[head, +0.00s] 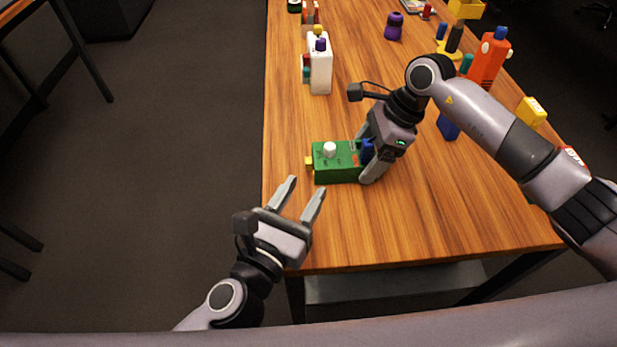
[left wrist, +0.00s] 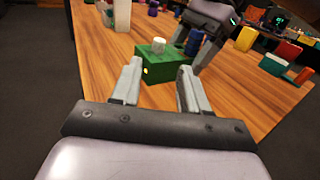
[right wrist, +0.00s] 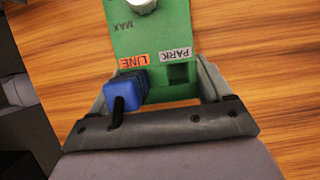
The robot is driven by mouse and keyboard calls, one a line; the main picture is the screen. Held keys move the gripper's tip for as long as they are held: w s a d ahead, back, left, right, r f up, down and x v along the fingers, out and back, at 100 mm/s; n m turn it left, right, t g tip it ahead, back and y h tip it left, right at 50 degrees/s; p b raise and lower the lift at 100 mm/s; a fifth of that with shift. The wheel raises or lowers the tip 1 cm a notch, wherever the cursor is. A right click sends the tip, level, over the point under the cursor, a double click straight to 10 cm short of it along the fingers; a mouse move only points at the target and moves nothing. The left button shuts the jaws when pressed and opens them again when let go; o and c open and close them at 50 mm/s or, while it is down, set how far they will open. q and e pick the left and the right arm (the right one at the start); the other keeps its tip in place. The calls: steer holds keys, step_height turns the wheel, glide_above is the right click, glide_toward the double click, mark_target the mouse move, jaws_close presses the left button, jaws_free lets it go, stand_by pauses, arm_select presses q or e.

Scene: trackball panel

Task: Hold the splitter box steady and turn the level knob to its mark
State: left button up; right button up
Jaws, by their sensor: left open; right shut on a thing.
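The green splitter box (head: 335,172) lies near the table's left edge, with a white level knob (head: 329,149) on top. In the right wrist view the box (right wrist: 150,35) shows MAX, LINE and PARK lettering; the knob (right wrist: 143,5) is cut off by the top edge. A blue plug (right wrist: 122,95) sits at the LINE label; the square socket by PARK looks empty. My right gripper (head: 364,156) is shut on the box's right end, one finger along each side. My left gripper (head: 307,186) is open and empty, in front and left of the box, apart from it.
A white bottle (head: 321,72) stands behind the box. An orange bottle (head: 488,62), a yellow block (head: 531,110) and a purple item (head: 394,26) stand farther back and right. The wooden table (head: 440,215) is bare in front of my right arm.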

mark_target(328, 151)
arm_select(q)
steer(key=shift+w, duration=0.1)
steer(key=x, duration=1.1)
steer(key=shift+w+d, duration=0.25)
steer(key=shift+w, duration=0.1)
jaws_close()
